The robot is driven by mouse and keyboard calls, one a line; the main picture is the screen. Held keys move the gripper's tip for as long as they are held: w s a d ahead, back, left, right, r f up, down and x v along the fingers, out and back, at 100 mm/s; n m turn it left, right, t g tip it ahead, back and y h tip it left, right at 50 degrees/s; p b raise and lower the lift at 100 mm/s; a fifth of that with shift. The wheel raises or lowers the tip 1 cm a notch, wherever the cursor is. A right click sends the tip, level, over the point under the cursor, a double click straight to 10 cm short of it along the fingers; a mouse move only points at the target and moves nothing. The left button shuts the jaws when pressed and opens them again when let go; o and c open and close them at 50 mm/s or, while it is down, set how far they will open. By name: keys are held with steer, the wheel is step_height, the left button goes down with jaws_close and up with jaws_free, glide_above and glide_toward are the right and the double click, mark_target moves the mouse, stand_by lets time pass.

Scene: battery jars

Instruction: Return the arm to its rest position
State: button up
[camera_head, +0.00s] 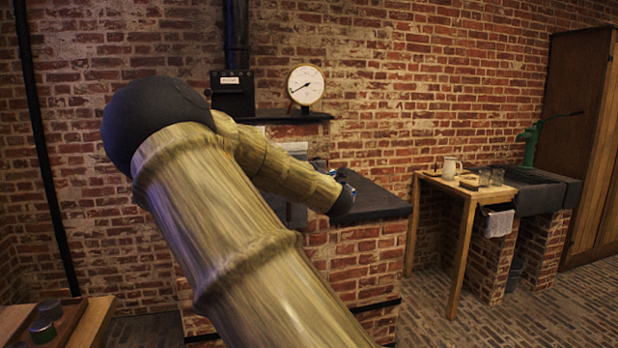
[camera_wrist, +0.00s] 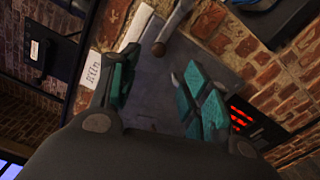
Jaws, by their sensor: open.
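My gripper (camera_wrist: 160,92) shows in the wrist view with its teal-padded fingers spread apart and nothing between them. In the head view my arm reaches from the bottom middle up to a dark elbow and down to the right, towards the dark-topped brick counter (camera_head: 375,200). The gripper's fingers are mostly hidden there at the arm's far end.
A white dial gauge (camera_head: 306,85) stands on a wall shelf. A wooden table (camera_head: 463,188) with a mug (camera_head: 450,167) and glasses adjoins a dark sink (camera_head: 545,188). A wooden tray (camera_head: 70,322) with jars is at lower left. A red glowing grate (camera_wrist: 240,118) shows beside my fingers.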

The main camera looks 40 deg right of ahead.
stand_by(0.4)
steer(key=s+a+f+m+g+p, duration=0.2)
steer(key=s+f+m, duration=0.1)
steer(key=f, duration=1)
steer(key=s+a+f+m+g+p, duration=0.1)
steer(key=s+a+f+m+g, duration=0.15)
steer(key=f, duration=1.05)
steer(key=s+a+f+m+g+y+p, duration=0.15)
steer(key=s+a+f, duration=0.25)
steer(key=s+f, duration=0.4)
steer(key=s+a+f+m+g+y+p, duration=0.1)
steer(key=s+a+f+m+g, duration=0.3)
steer(key=f, duration=0.6)
steer(key=s+a+f+m+g+y+p, duration=0.1)
steer(key=s+a+f, duration=0.4)
steer(key=s+a, duration=0.3)
steer(key=s+a+f+m+g+y+p, duration=0.15)
steer(key=s+a+f, duration=0.4)
steer(key=s, duration=0.55)
steer(key=s+a+m+g+y+p, duration=0.1)
steer(key=s+a+m+g, duration=0.1)
steer(key=s+a, duration=0.4)
steer(key=s+a+f+m+g+y+p, duration=0.1)
steer(key=s+a+g, duration=0.1)
steer(key=s+a, duration=0.4)
steer(key=s, duration=0.4)
steer(key=shift+s+a+f+m, duration=0.2)
steer(key=shift+s+a+m, duration=0.1)
steer(key=shift+s+m, duration=0.1)
steer(key=shift+d, duration=0.15)
